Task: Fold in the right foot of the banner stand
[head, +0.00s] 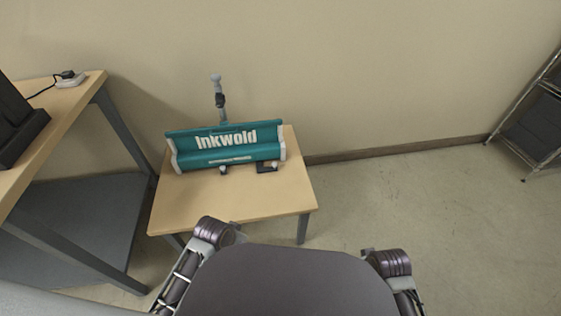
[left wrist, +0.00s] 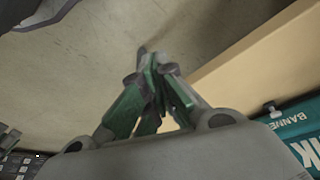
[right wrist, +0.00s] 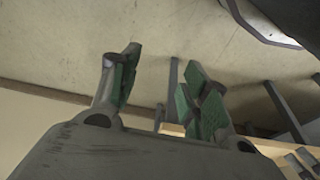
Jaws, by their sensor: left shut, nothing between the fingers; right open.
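Part of the teal case shows at the lower right of the left wrist view (left wrist: 304,130). My left gripper (left wrist: 152,66) is shut and empty, apart from the case. My right gripper (right wrist: 162,62) is open and empty. The head view shows neither gripper's fingers.
A grey post (head: 218,95) rises behind the case. A taller wooden table (head: 60,112) with a grey lower shelf (head: 85,225) stands at the left, with a black device (head: 18,130) on it. A metal rack (head: 535,125) stands at the far right. The floor between is clear.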

